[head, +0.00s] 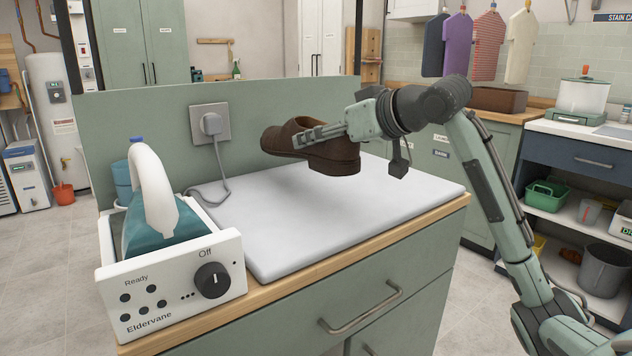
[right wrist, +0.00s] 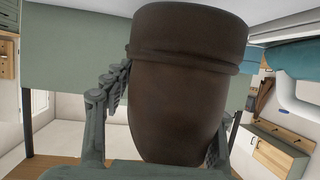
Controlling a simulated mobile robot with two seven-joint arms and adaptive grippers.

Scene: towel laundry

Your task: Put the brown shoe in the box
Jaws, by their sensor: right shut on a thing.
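The brown shoe (head: 337,154) is held in the air above the white padded top of the counter. My right gripper (head: 308,137) is shut on it, with a finger along the shoe's side. In the right wrist view the shoe (right wrist: 190,95) fills the middle, with a finger of my gripper (right wrist: 165,105) on either side. A brown box (head: 497,99) stands on the wooden counter at the back right; its inside is hardly visible. My left gripper is not in view.
The white pad (head: 330,220) is clear below the shoe. A teal iron (head: 160,215) sits in its white station (head: 190,285) at the left front, its cord running to a wall socket (head: 210,124). A white pot (head: 582,95) stands right of the box. Shirts hang above.

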